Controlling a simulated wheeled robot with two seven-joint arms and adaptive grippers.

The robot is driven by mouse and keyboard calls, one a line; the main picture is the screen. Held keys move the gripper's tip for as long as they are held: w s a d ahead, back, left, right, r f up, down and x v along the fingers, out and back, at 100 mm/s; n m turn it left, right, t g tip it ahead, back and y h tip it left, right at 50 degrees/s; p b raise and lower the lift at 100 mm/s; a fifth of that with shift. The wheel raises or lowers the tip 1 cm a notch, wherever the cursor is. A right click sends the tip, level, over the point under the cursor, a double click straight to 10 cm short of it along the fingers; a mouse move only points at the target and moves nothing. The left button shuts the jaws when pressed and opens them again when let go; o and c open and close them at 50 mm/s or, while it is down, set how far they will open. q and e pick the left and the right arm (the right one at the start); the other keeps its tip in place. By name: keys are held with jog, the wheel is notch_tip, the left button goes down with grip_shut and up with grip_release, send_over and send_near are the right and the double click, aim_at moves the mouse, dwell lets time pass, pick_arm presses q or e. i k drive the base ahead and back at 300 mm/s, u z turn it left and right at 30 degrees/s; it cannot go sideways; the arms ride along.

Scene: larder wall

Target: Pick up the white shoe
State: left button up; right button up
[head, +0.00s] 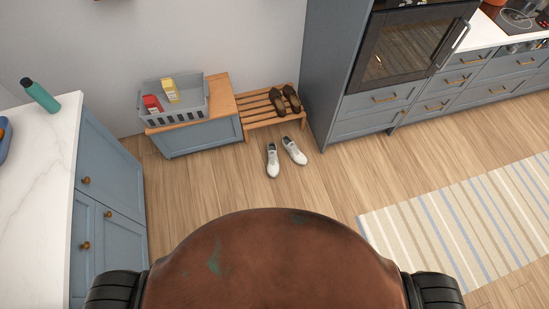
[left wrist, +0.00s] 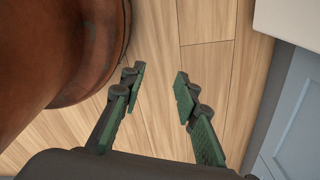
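A pair of white shoes lies on the wooden floor in the head view. The left white shoe (head: 272,161) and the right white shoe (head: 294,151) sit side by side, slightly apart, in front of a low wooden rack. My left gripper (left wrist: 158,88) shows in the left wrist view, with its two green-padded fingers apart and only bare floor between them. It is beside my own brown base, away from the shoes. Neither gripper is visible in the head view.
A slatted rack (head: 262,107) holds dark brown shoes (head: 285,99). Left of it, a blue bench (head: 200,137) carries a grey basket (head: 150,114) with red and yellow boxes. A marble-topped cabinet (head: 112,170) stands at left. A striped rug (head: 460,225) lies right. Floor before the shoes is clear.

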aim_at(273, 166)
jog(key=z, duration=0.05)
jog(key=i, duration=0.65)
jog(key=u, duration=0.6)
jog(key=i, duration=0.5)
jog(key=u, duration=0.45)
